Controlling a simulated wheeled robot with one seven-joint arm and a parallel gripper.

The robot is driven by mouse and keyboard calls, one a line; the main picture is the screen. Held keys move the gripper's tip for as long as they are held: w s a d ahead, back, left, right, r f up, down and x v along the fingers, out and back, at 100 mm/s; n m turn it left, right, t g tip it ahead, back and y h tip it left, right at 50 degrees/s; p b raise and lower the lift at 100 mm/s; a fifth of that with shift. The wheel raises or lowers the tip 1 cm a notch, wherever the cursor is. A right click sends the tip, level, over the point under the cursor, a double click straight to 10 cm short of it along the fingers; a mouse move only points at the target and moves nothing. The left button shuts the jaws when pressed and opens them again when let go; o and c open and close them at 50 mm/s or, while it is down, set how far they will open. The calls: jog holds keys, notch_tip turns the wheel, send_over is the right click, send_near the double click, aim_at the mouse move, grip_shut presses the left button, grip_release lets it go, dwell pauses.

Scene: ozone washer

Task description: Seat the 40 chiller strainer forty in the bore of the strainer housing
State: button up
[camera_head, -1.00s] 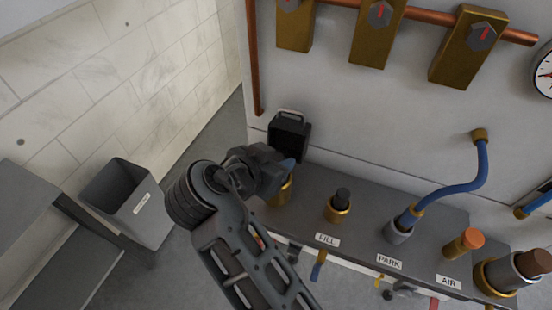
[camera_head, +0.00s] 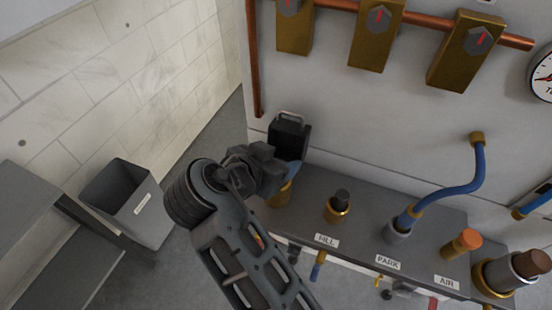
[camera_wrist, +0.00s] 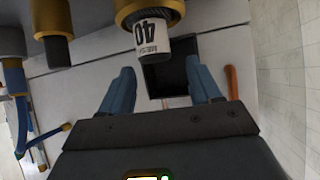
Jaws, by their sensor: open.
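The strainer (camera_wrist: 152,45) has a white end marked 40 MESH. In the wrist view it projects from a brass housing (camera_wrist: 128,13), with a dark band between the white part and the brass rim. How deep it sits in the bore I cannot tell. My gripper (camera_wrist: 161,84) is open, its two blue fingers apart and empty, just off the strainer's white end and apart from it. In the head view my gripper (camera_head: 288,168) is over the brass housing (camera_head: 282,196) at the bench's left end and hides the strainer.
A second brass fitting with a dark plug (camera_head: 341,202) stands to the right. Beyond it are a blue hose (camera_head: 465,200), an orange-capped fitting (camera_head: 466,242) and a larger brass one (camera_head: 497,276). A black box (camera_head: 290,135) stands behind my gripper. A grey bin (camera_head: 125,195) is left.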

jog(key=b+v, duration=0.1)
jog(key=v, duration=1.1)
jog(key=shift+b, duration=0.35)
jog(key=shift+f, duration=0.15)
